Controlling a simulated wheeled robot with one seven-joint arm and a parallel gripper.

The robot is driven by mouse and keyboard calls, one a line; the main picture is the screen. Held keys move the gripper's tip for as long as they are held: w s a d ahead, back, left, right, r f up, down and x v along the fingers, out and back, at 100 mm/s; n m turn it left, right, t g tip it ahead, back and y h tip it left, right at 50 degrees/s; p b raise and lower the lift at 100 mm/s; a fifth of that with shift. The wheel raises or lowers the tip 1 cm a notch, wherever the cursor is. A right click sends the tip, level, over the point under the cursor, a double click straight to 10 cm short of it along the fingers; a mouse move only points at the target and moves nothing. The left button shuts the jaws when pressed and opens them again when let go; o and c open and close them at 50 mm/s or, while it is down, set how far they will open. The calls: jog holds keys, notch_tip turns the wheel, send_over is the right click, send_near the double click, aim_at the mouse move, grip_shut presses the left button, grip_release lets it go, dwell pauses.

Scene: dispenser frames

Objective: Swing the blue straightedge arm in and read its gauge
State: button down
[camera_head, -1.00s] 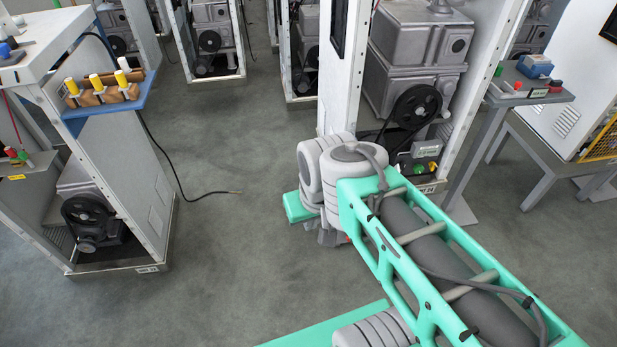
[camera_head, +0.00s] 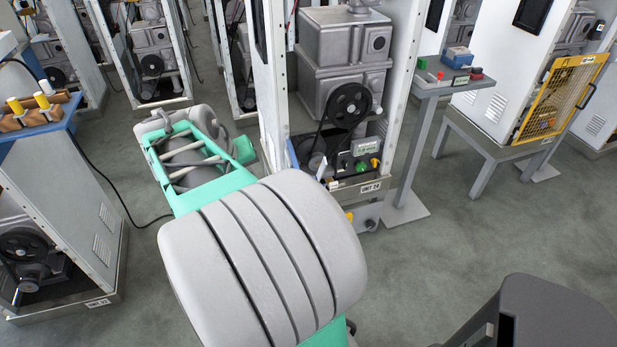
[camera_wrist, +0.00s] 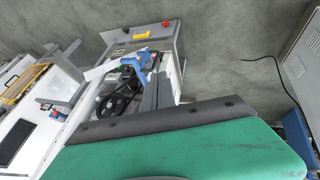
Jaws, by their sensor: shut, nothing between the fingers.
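The blue straightedge arm (camera_wrist: 140,68) shows small in the wrist view, at the open lower bay of a cabinet beside the black pulley. A blue strip (camera_head: 292,155) at that bay's left edge in the head view may be the same part. My gripper (camera_wrist: 157,82) shows in the wrist view as two narrow grey fingers close together beyond a dark bar and green housing, shut and empty. The fingers point toward the bay; I cannot tell whether they touch the blue arm. In the head view my own arm hides the gripper. No gauge reading is legible.
The UNIT 24 cabinet (camera_head: 372,187) holds a pulley (camera_head: 350,104) and a green button (camera_head: 361,166). A grey stand (camera_head: 408,150) with small items is at its right. Another cabinet (camera_head: 70,210) stands left, with a black cable on the floor. Open floor (camera_head: 480,230) lies right.

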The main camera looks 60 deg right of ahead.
jog(key=s+d+m+g+h, duration=0.1)
jog(key=s+d+m+g, duration=0.1)
jog(key=s+d, duration=0.5)
send_near(321, 174)
notch_tip(321, 174, down, 4)
jog(key=w, duration=0.3)
jog(key=shift+s+d+f, duration=0.1)
jog(key=shift+s+d, duration=1.35)
jog(key=shift+s, duration=0.2)
